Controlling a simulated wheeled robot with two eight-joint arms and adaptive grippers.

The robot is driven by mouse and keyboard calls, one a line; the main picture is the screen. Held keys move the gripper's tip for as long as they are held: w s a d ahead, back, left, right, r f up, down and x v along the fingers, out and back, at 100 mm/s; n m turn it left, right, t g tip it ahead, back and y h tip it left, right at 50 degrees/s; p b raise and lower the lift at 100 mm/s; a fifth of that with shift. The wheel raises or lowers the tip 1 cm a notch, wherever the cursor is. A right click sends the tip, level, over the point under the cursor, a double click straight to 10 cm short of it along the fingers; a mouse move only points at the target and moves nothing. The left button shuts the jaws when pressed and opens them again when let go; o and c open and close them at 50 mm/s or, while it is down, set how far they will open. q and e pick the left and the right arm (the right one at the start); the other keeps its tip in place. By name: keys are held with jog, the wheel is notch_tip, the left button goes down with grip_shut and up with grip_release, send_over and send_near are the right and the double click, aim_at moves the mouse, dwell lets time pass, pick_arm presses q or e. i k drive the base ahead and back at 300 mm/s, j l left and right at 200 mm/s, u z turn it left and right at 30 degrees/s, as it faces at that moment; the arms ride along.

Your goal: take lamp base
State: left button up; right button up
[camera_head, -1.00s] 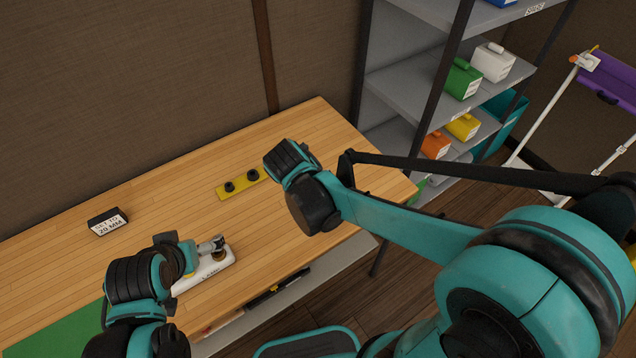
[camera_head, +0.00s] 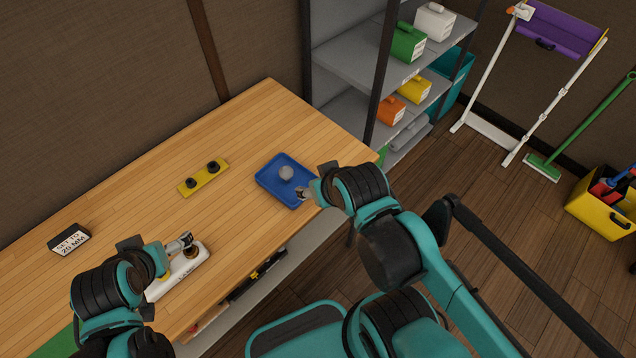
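A white, long base (camera_head: 183,272) with dark lettering too small to read surely lies near the front edge of the wooden table; I take it as the lamp base. My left gripper (camera_head: 188,242) is at its far end, over a small brassy round part. Whether the fingers are shut on it cannot be told. My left wrist covers part of its near left side. My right gripper (camera_head: 302,193) is at the right edge of a blue tray (camera_head: 268,182), which holds a grey ball (camera_head: 286,172). Its fingers are too small to judge.
A yellow strip (camera_head: 204,178) with two black knobs lies behind on the table (camera_head: 130,215). A black block (camera_head: 70,240) reads "SET TO 20 MM". A shelf rack (camera_head: 350,55) with coloured boxes stands behind the table's right end.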

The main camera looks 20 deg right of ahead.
aim_at(186, 261)
jog(key=u, duration=0.75)
jog(key=k, duration=0.05)
